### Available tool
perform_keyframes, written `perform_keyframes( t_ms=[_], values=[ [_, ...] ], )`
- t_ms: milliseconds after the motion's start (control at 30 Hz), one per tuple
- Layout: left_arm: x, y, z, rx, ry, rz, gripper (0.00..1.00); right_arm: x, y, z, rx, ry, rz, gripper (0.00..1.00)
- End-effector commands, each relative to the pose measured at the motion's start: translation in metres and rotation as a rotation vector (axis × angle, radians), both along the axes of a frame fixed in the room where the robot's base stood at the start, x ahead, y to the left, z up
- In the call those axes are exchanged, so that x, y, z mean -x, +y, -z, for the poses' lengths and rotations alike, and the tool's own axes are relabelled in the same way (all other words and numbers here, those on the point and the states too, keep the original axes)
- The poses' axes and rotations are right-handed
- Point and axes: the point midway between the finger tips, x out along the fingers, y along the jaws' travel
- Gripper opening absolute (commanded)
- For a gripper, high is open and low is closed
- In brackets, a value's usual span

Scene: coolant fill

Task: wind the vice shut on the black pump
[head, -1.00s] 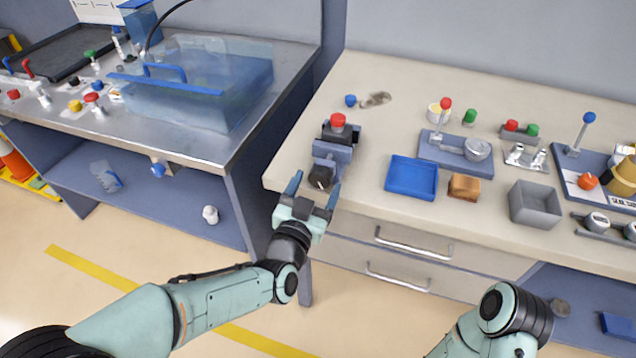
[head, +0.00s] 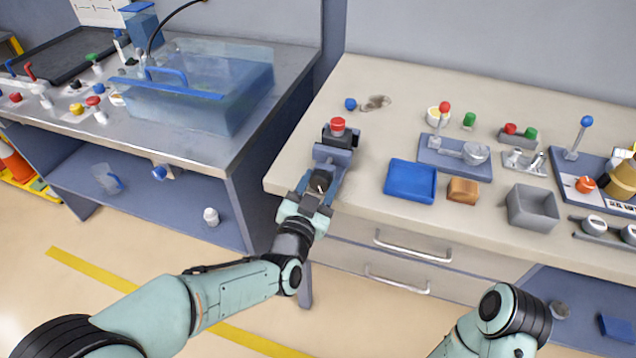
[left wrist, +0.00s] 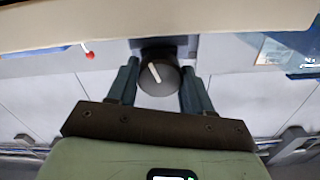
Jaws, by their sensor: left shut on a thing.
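The blue-grey vice (head: 333,156) stands at the left front corner of the beige bench. The black pump (head: 342,142), with a red cap (head: 338,125) on top, sits upright at its far end. I cannot tell whether the vice jaws touch the pump. The vice's dark round knob (head: 319,186) faces the bench's front edge; it also shows in the left wrist view (left wrist: 160,78), with a white pointer line slanting across it. My left gripper (head: 317,190) is shut on this knob, one finger on each side. My right arm shows at the lower right, its gripper out of frame.
On the bench, a blue tray (head: 411,181), a wooden block (head: 463,190) and a grey bin (head: 532,206) stand right of the vice. A blue knob (head: 350,104) lies behind it by a brown stain. A clear tank (head: 200,95) stands on the left bench, across a gap.

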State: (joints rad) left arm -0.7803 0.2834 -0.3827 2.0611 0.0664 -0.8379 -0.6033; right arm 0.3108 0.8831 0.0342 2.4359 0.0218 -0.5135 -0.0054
Motion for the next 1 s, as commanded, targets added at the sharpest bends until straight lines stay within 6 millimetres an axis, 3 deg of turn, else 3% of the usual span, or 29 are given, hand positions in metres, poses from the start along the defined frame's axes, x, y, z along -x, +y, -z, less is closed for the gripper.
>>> perform_keyframes(
  t_ms=[233, 267, 300, 333, 733, 1000],
  values=[
    [0.000, 0.000, 0.001, -0.003, -0.001, 0.001, 0.20, 0.000, 0.000, 0.001, 0.000, 0.000, 0.000, 0.76],
    [0.000, 0.000, 0.001, -0.003, -0.001, 0.001, 0.60, 0.000, 0.000, 0.001, 0.000, 0.000, 0.000, 0.76],
    [0.000, 0.000, 0.001, -0.003, -0.001, 0.001, 0.73, 0.000, 0.000, 0.001, 0.000, 0.000, 0.000, 0.76],
    [0.000, 0.000, 0.001, -0.003, -0.001, 0.001, 0.76, 0.000, 0.000, 0.001, 0.000, 0.000, 0.000, 0.76],
    [0.008, 0.003, -0.001, 0.000, -0.001, -0.001, 0.76, 0.001, 0.000, -0.001, -0.001, 0.003, -0.001, 0.76],
    [0.060, 0.020, -0.001, 0.001, 0.000, 0.000, 0.76, 0.009, 0.004, -0.008, -0.011, 0.024, -0.010, 0.76]
  ],
)
